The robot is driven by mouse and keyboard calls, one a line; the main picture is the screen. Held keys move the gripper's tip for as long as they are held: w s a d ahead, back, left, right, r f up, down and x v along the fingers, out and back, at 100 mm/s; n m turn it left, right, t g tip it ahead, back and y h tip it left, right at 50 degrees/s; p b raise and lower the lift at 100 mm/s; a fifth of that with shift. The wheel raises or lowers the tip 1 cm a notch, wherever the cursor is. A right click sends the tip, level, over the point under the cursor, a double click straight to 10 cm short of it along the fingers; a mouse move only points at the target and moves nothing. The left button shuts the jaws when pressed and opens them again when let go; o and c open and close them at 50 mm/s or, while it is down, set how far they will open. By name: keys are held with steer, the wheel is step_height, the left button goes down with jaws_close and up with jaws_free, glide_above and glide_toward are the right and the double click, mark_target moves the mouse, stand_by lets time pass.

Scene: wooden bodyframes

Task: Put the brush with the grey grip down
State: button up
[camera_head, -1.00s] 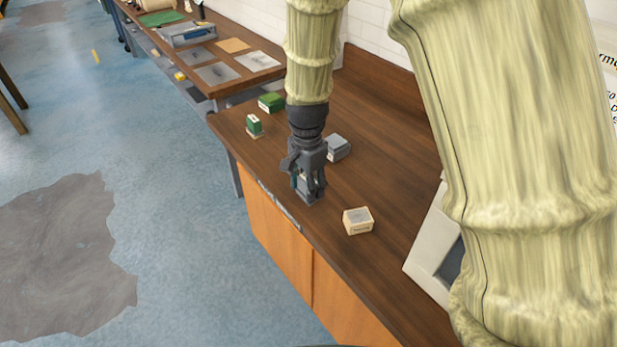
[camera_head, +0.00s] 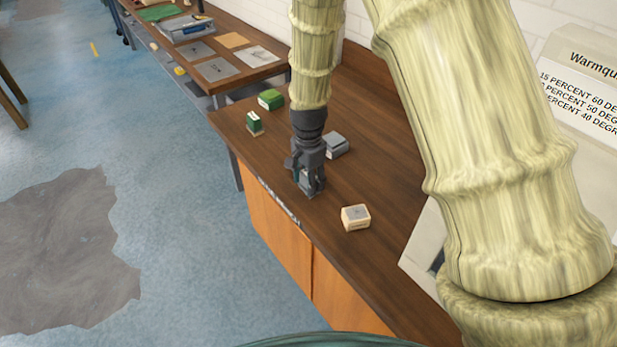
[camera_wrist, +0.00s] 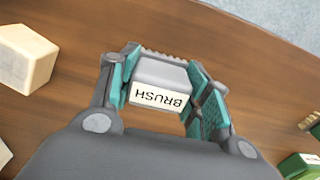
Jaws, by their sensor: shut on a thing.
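The brush with the grey grip (camera_wrist: 160,80) is between the fingers of my gripper (camera_wrist: 163,88) in the wrist view. Its white end label reads BRUSH, and a ridged dark edge shows at its far side. My gripper (camera_head: 312,188) is shut on it, low over the front part of the brown wooden bench (camera_head: 385,235). In the head view the fingers mostly hide the brush. I cannot tell whether the brush touches the bench top.
A cream block (camera_head: 355,217) lies to the right of my gripper and a grey block (camera_head: 335,145) behind it. Two green blocks (camera_head: 254,123) (camera_head: 270,99) stand toward the far left end. The bench's front edge is close by. A white appliance (camera_head: 575,95) stands at the right.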

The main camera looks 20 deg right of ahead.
steer(key=shift+f, duration=0.1)
steer(key=o, duration=1)
steer(key=shift+r+b, duration=1.65)
steer(key=shift+r, duration=4.5)
